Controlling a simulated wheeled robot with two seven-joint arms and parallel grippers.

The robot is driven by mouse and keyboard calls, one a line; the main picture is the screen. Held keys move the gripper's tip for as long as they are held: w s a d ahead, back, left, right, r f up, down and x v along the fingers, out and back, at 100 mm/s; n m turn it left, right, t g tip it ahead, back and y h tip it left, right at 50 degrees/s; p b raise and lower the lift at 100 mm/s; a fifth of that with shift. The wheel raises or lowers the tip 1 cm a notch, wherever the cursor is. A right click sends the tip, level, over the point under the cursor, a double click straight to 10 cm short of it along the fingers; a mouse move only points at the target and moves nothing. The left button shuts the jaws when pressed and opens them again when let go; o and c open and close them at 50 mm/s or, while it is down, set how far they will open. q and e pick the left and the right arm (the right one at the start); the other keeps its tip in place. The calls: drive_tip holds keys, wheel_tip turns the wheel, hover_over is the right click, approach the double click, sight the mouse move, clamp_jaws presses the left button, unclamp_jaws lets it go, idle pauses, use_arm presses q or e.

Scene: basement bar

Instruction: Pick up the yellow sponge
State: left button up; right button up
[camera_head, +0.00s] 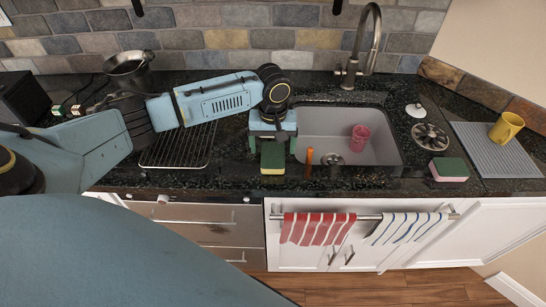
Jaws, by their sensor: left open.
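The yellow sponge (272,160) has a green upper face and a yellow lower edge. It lies on the dark counter near the front edge, just left of the sink. My left gripper (272,147) points down at the sponge's back end, with one finger on the left and one on the right. The fingers are open; I cannot tell whether they touch the sponge. My right gripper is not in view.
The sink (375,145) holds a pink cup (360,138). An orange handle-like item (309,160) is at its front left. Another sponge (449,169), green and pink, lies at right, near a yellow mug (506,127) on a grey mat (490,155). A wire rack (180,150) is left.

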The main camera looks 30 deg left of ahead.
sight(273, 154)
use_arm(q)
wheel_tip(273, 154, down, 2)
drive_tip(key=shift+f, duration=0.2)
drive_tip(key=c, duration=1.1)
drive_tip(key=shift+o, duration=0.2)
drive_tip(key=shift+r, duration=0.15)
wheel_tip(273, 154, up, 10)
